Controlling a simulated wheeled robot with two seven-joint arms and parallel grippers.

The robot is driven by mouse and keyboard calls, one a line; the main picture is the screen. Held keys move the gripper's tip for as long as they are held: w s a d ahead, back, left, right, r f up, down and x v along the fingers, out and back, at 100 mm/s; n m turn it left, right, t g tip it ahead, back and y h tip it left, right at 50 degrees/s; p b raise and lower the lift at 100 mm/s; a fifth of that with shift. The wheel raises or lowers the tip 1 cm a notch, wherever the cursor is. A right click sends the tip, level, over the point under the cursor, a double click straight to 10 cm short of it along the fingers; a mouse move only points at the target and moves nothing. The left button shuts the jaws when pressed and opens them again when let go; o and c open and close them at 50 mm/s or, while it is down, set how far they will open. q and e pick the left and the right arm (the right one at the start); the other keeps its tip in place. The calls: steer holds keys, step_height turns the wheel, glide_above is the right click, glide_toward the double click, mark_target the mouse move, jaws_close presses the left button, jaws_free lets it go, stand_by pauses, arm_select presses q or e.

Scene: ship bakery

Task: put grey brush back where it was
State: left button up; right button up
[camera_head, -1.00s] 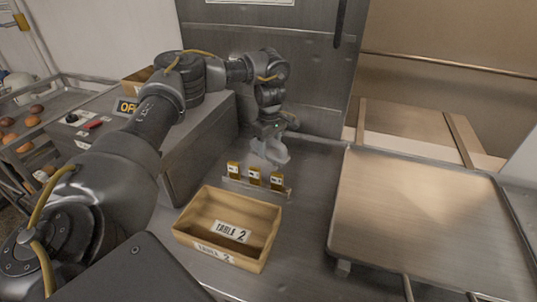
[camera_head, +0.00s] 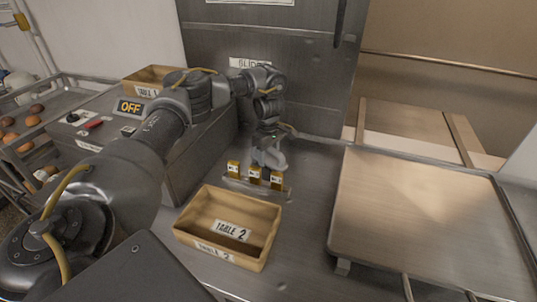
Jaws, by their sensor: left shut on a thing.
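My left gripper (camera_head: 269,158) hangs pointing down just behind a small rack (camera_head: 257,187) on the steel table. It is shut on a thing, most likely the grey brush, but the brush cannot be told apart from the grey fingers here. The gripper overlaps the area just above and behind the middle and right blocks. Whether it touches them cannot be told. My right gripper is out of view.
A wooden box marked TABLE 2 (camera_head: 203,241) stands in front of the rack. A large metal tray (camera_head: 425,215) lies to the right. A grey machine with an OFF sign (camera_head: 130,107) and another wooden box (camera_head: 143,79) are left. Bare table lies between rack and tray.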

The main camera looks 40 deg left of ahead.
arm_select(q)
steer(key=o, duration=1)
steer(key=shift+f, duration=0.1)
step_height(320, 180, up, 12)
steer(key=shift+r+p, duration=0.2)
steer(key=shift+p, duration=0.2)
